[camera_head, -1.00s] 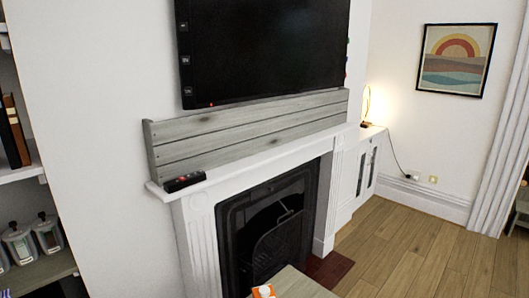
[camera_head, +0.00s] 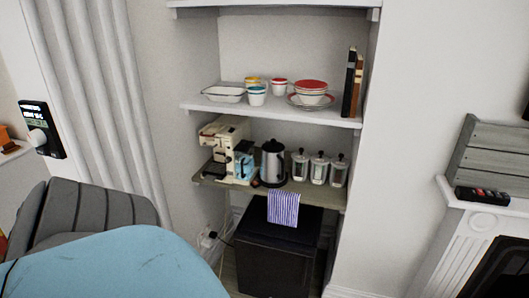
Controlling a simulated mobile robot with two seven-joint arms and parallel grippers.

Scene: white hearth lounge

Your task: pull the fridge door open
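A small black fridge (camera_head: 268,262) stands on the floor in the alcove, under the lower shelf. Its front looks shut, and I cannot make out a handle. Neither of my grippers shows in the head view.
A shelf (camera_head: 350,122) with bowls, cups and books is above the fridge. A lower shelf (camera_head: 330,196) holds a coffee machine (camera_head: 224,150), kettle (camera_head: 273,162) and several jars. A grey chair (camera_head: 85,212) and a blue rounded surface (camera_head: 120,268) fill the lower left. The fireplace (camera_head: 485,235) is at right.

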